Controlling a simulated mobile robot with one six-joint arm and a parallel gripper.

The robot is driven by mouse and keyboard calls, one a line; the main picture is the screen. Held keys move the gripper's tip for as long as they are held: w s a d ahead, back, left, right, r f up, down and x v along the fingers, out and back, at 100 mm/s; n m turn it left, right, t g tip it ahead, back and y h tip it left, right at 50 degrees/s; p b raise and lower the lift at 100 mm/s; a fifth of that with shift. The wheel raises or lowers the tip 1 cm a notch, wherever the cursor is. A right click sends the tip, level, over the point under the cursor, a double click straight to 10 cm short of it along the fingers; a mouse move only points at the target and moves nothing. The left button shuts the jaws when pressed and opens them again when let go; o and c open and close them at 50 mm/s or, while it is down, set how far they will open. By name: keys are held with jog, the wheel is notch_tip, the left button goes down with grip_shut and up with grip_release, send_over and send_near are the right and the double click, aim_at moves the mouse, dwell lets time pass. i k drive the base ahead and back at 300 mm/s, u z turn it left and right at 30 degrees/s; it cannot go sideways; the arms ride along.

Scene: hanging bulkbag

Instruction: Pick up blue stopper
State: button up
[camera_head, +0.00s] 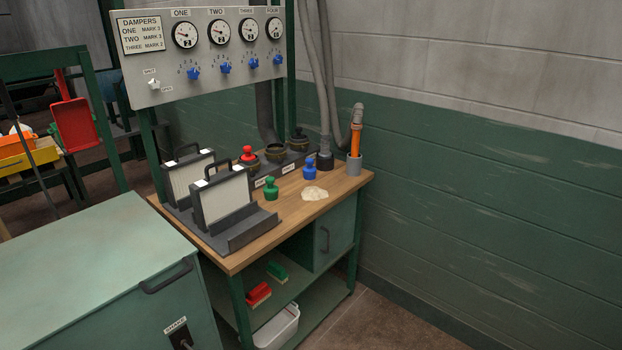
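The blue stopper (309,169) stands upright on the wooden bench top (340,186), toward its back right. It is a small knobbed piece with a wider base. A pale patch of spilled powder (314,193) lies just in front of it. A green stopper (271,189) stands on the bench to its left. A red stopper (248,156) sits on a dark labelled holder farther back left. My gripper is not in view.
Two framed panels (222,197) stand in dark racks on the bench's left. A grey cup with an orange-handled tool (354,164) and a hose end (325,160) stand right of the blue stopper. A green cabinet (90,270) is at front left; a green wall is behind.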

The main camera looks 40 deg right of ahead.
aim_at(309, 172)
jog(key=z, duration=0.85)
